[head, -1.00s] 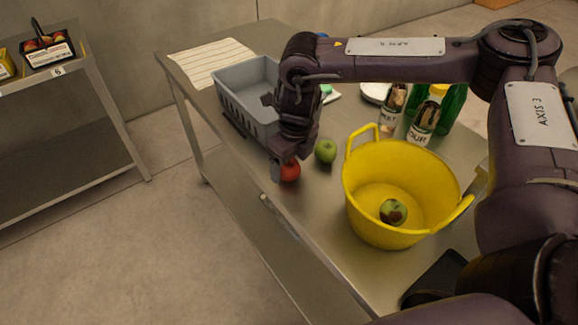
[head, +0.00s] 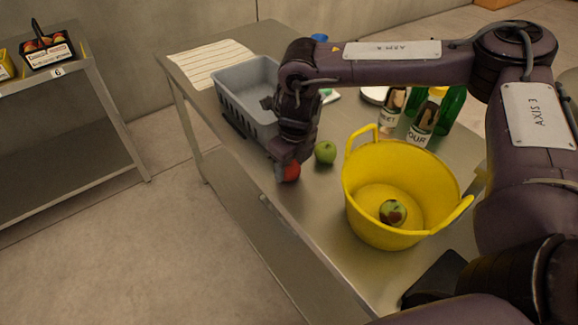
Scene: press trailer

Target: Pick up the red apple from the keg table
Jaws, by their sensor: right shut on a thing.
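The red apple (head: 292,172) is at the left edge of the steel table (head: 316,218), partly hidden by my right gripper. My right gripper (head: 286,170) points down and is shut on the red apple. I cannot tell whether the apple still touches the table top. A green apple (head: 325,152) stands just right of the gripper, apart from it. My left gripper is not in view.
A yellow tub (head: 362,205) with a green and red apple (head: 393,212) inside stands to the right. A grey crate (head: 247,84) is behind the gripper. Bottles (head: 424,120) stand at the back right. A striped cloth (head: 211,62) lies at the far left corner.

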